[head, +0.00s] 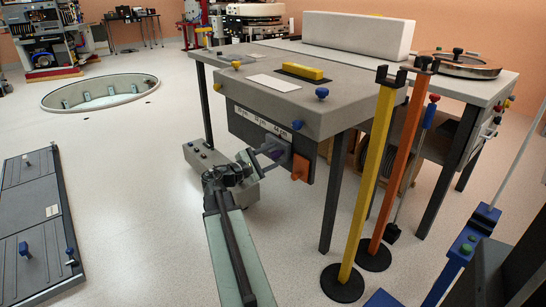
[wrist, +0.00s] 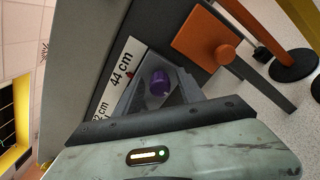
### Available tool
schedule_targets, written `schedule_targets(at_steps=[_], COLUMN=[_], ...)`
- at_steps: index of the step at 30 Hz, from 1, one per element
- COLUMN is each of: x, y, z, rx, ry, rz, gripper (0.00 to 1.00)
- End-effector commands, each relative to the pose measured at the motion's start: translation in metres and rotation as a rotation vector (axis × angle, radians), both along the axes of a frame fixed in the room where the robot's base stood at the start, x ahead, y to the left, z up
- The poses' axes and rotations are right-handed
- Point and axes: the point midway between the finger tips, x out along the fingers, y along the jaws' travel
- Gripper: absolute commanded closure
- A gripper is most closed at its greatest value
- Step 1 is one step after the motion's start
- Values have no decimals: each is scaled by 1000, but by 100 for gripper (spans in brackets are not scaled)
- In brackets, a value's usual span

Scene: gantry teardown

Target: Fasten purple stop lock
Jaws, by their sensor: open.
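The purple stop lock is a small purple knob (wrist: 158,83) in the wrist view, on the dark side face of the workbench beside the "44 cm" label (wrist: 124,66). In the head view a bit of its purple (head: 279,153) shows under the bench top, partly hidden by my gripper (head: 268,154). In the wrist view my gripper (wrist: 161,92) is open, with its grey fingers on either side of the knob. I cannot tell whether the fingers touch it.
An orange plate with a knob (wrist: 207,44) sits right of the purple knob; it also shows in the head view (head: 300,167). A yellow post (head: 368,180) and an orange post (head: 398,165) stand in front of the bench (head: 345,118).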

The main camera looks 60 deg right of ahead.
Motion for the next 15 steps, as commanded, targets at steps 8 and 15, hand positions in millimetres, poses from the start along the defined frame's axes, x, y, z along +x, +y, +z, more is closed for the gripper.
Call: schedule_targets(at_steps=[8,15], x=[0,0], y=[0,0], z=[0,0], rx=[0,0], ry=[0,-1], rz=[0,1], gripper=[73,100])
